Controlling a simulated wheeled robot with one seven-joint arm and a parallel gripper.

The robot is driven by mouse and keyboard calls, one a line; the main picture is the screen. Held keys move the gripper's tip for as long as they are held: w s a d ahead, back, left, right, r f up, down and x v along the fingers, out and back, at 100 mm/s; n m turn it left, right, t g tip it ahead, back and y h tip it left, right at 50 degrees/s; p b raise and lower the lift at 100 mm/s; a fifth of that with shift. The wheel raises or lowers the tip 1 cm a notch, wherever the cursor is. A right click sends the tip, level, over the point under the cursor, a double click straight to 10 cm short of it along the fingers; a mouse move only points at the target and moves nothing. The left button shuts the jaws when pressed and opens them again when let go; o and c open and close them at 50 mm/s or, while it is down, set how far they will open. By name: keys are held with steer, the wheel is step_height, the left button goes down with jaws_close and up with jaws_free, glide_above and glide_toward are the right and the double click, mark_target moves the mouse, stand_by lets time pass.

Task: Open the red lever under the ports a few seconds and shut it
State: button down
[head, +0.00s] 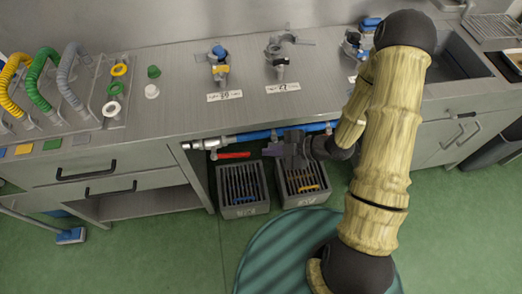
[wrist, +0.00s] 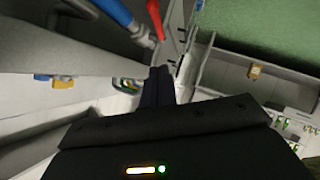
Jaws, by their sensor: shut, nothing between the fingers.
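The red lever (head: 233,155) sits on the pipe under the counter's front edge, near the pipe's metal left end (head: 205,144). It points right, roughly along the blue pipe (head: 262,134) and a little below it. My gripper (head: 266,151) is shut and empty, just right of the lever's free end, with a small gap in the head view. In the wrist view, the shut fingertips (wrist: 160,74) are near the middle, and the red lever (wrist: 155,18) shows above them beside the blue pipe (wrist: 112,12). The lever's pivot is hard to make out there.
Two dark slatted crates, left (head: 243,211) and right (head: 303,203), stand on the floor below the pipe. Fittings with blue and yellow parts (head: 219,65) and a grey valve (head: 281,60) stand on the counter (head: 165,105). A round green mat (head: 265,235) lies in front.

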glide_toward(234, 154)
steer(key=s+a, duration=0.1)
steer(key=a, duration=0.3)
steer(key=shift+w+a+f+p, duration=0.2)
steer(key=shift+w+f+p, duration=0.1)
steer(key=shift+w+f, duration=0.15)
steer(key=shift+w+a+f+p, duration=0.2)
steer(key=shift+w+f+p, duration=0.15)
steer(key=shift+f, duration=0.15)
steer(key=shift+w+a+f, duration=0.15)
steer(key=shift+w+f, duration=0.05)
steer(key=shift+f, duration=0.2)
